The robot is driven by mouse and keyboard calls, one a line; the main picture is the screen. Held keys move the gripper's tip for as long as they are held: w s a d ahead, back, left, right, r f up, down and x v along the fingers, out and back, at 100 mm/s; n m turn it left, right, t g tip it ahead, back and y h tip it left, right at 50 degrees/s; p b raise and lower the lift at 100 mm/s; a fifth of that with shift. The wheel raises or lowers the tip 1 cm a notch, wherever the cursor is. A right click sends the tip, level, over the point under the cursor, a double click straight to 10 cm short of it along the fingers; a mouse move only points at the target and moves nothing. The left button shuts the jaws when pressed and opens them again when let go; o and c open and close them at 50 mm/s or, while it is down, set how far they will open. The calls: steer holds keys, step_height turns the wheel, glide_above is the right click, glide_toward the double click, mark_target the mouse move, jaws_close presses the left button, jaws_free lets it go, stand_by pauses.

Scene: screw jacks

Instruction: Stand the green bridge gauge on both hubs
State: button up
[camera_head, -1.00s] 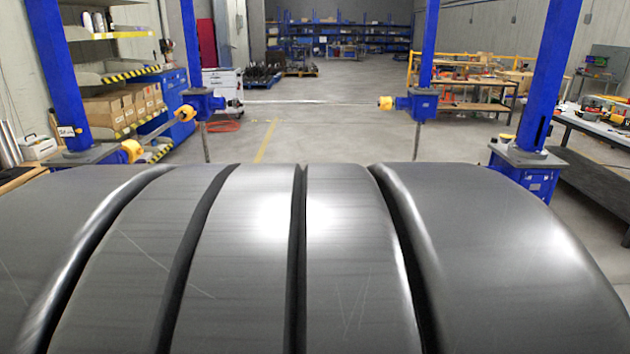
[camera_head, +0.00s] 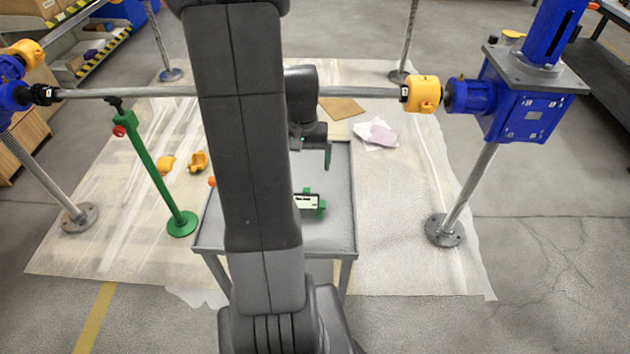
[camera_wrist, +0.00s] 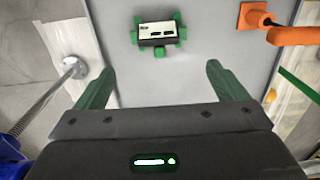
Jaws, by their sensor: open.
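The green bridge gauge (camera_head: 308,202), a bar with green feet and a pale marked face, lies on a grey table, partly hidden by my arm. In the wrist view the gauge (camera_wrist: 158,36) shows whole, beyond my fingertips. My gripper (camera_head: 314,150) is above the table; in the wrist view its green fingers (camera_wrist: 160,78) are wide apart and empty, apart from the gauge. A dark hub (camera_head: 44,94) is on the shaft's left end. At the right end a yellow coupling piece (camera_head: 421,94) faces the blue gearbox; I cannot clearly tell the hubs there.
The grey table (camera_head: 343,225) stands on a pale sheet. A green stand (camera_head: 155,172) supports the long shaft (camera_head: 150,92), which spans behind my arm. An orange tool (camera_wrist: 290,34) lies on the table. Yellow half covers (camera_head: 198,161) and a rag (camera_head: 376,135) lie on the sheet.

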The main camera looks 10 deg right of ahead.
mark_target(306, 194)
step_height(306, 194, down, 8)
steer(key=shift+w+d+f, duration=0.1)
steer(key=shift+w+f, duration=0.05)
steer(key=shift+f, duration=2.8)
steer(key=c, duration=1.3)
steer(key=shift+r, duration=0.1)
